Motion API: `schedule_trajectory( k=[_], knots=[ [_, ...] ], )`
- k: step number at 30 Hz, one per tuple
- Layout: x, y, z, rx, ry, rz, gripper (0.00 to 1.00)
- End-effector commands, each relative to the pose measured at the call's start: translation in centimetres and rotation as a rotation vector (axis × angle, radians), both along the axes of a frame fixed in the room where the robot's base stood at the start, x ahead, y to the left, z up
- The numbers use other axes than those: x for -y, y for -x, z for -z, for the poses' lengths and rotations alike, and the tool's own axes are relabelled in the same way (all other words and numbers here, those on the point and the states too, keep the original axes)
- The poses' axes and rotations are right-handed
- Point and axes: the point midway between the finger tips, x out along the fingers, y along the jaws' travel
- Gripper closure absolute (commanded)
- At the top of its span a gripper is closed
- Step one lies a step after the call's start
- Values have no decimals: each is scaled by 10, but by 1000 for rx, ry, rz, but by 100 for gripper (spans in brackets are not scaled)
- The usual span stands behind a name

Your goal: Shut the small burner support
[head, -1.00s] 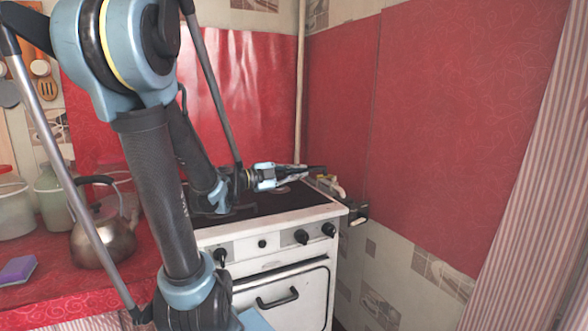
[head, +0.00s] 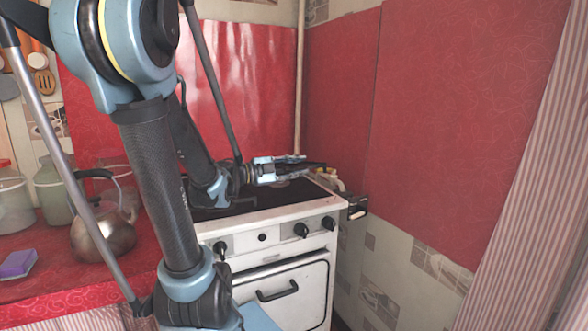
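The white stove (head: 262,222) stands in the corner with a dark cooktop. I cannot clearly make out the small burner support. A small dark piece with a pale end (head: 357,208) sticks out at the stove's right side, and I cannot tell whether it is the support. My gripper (head: 312,162) is over the right rear part of the cooktop and points right. Its fingers are spread with nothing visible between them. My arm hides much of the cooktop's left side.
A metal kettle (head: 103,228), a purple sponge (head: 18,264) and jars (head: 52,190) stand on the red counter (head: 60,285) at left. The red-covered wall (head: 440,120) is close right of the stove. A striped curtain (head: 535,190) hangs at far right.

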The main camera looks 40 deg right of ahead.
Motion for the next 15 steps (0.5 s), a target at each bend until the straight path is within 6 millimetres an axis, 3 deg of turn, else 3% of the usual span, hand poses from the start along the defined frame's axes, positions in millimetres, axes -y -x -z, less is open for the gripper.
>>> schedule_trajectory(
  k=[8,15],
  knots=[
    [-7,0,0,-1,2,4,72],
    [-28,-6,1,-1,1,0,72]
  ],
)
